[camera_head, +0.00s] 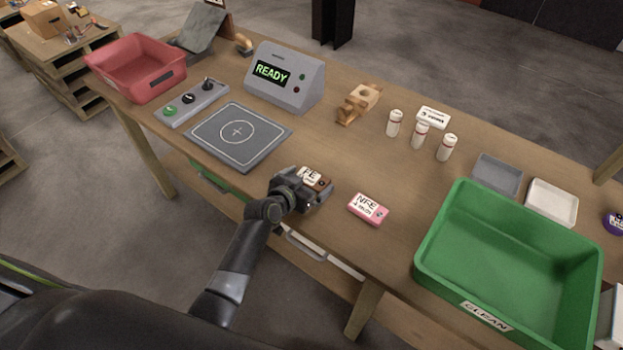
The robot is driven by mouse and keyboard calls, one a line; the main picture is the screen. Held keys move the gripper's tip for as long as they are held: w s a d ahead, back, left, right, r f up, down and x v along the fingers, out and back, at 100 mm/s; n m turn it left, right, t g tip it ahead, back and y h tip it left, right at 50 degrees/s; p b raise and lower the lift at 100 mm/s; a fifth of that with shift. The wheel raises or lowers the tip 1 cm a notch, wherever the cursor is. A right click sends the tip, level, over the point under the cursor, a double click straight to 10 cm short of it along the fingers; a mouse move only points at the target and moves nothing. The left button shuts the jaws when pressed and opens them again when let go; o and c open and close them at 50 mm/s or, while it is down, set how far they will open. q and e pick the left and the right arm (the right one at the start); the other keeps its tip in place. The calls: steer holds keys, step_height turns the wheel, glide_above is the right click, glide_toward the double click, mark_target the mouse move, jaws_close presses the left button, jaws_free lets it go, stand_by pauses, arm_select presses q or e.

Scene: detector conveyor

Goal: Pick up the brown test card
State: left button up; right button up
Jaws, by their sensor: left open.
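The brown test card (319,180) lies near the front edge of the wooden table, with a white label with dark lettering on its top. My left gripper (311,187) is right at the card, coming from the front left. It is open, with its jaws around or beside the card. The gripper hides part of the card, and I cannot tell whether the fingers touch it. My right gripper is not in view.
A pink card box (368,209) lies right of the gripper. A grey pad (239,135) is to the left, with a READY device (285,77) behind it. A green CLEAN bin (436,240) stands at right, a red bin (137,67) at far left. Several white bottles stand behind.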

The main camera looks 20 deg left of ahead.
arm_select(q)
steer(key=shift+c, duration=0.4)
steer(key=c, duration=0.8)
steer(key=shift+o, duration=0.2)
steer(key=shift+r, duration=0.1)
